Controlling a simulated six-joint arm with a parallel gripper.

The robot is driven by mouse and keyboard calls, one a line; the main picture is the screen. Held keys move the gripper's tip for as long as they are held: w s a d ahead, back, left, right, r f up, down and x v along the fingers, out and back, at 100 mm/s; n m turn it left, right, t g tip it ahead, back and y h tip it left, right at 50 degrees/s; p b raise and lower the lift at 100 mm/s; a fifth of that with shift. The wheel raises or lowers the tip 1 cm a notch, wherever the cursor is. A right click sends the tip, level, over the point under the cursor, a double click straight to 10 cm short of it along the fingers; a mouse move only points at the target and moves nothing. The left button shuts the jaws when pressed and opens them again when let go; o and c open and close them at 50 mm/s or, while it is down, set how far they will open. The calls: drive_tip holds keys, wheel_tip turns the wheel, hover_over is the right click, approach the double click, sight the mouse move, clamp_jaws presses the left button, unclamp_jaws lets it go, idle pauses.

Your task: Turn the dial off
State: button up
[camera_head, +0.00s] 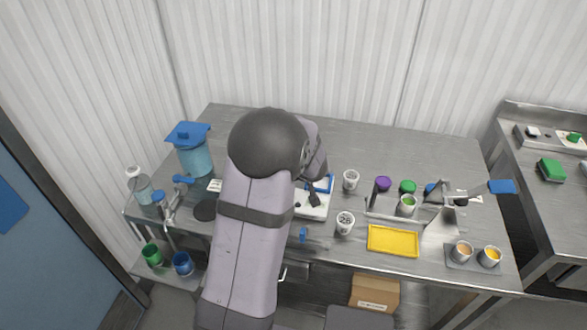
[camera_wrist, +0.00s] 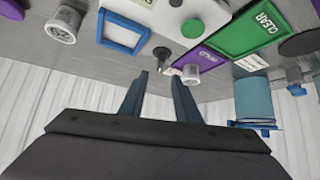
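My gripper (camera_wrist: 160,77) shows in the wrist view with its two dark fingers apart and nothing between them. In the head view its dark fingertips (camera_head: 314,199) hang over a white device (camera_head: 311,212) with a blue-edged top. No dial is plainly marked. In the wrist view a small dark round knob (camera_wrist: 162,53) lies just beyond the fingertips, and a green round knob-like part (camera_wrist: 190,28) is near it; I cannot tell which, if either, is the dial. The fingers look apart from both. My arm hides the table's middle in the head view.
A blue lidded pot (camera_head: 194,155) stands at the left. White cups (camera_head: 345,222) and a yellow tray (camera_head: 393,241) are to the right. The wrist view shows a purple "HOLD" board (camera_wrist: 208,55) and a green "CLEAR" board (camera_wrist: 244,35). The table's back right is clear.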

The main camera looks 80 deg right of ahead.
drive_tip(key=shift+b+x, duration=0.4)
drive_tip(key=shift+x, duration=3.2)
